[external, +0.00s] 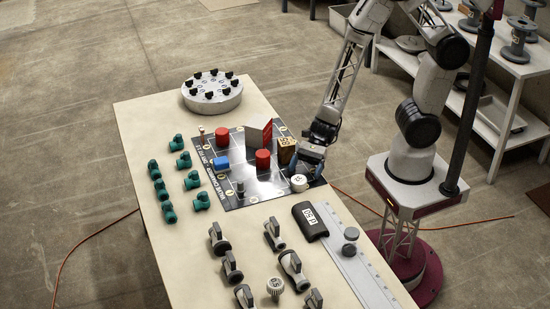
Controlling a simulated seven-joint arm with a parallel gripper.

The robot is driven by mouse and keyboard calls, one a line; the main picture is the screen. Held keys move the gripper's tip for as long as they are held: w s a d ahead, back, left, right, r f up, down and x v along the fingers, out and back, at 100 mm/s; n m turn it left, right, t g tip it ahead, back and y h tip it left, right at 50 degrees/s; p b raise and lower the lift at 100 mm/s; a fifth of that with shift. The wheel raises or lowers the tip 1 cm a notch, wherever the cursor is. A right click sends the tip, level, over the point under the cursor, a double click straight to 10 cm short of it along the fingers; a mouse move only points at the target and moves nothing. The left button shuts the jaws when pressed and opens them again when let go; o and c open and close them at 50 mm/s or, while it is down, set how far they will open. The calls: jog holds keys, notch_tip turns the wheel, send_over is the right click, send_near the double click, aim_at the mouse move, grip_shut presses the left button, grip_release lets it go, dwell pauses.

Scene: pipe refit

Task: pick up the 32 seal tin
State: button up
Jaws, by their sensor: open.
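A small round white tin (299,183) with dark marks on top sits at the right edge of the dark mat (240,201). Its marking is too small to read, so I cannot tell for sure that it is the 32 seal tin. My gripper (306,172) is open, with blue-tipped fingers pointing down. It is just behind and above the white tin in the picture. I cannot tell whether a finger touches it. Another round white piece with a marking (275,285) lies near the table's front.
A round flange (212,104) stands at the back.

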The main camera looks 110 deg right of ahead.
aim_at(301, 177)
jog(key=shift+x, duration=2.55)
jog(key=shift+r, duration=0.1)
jog(key=shift+c, duration=0.4)
jog(key=c, duration=0.9)
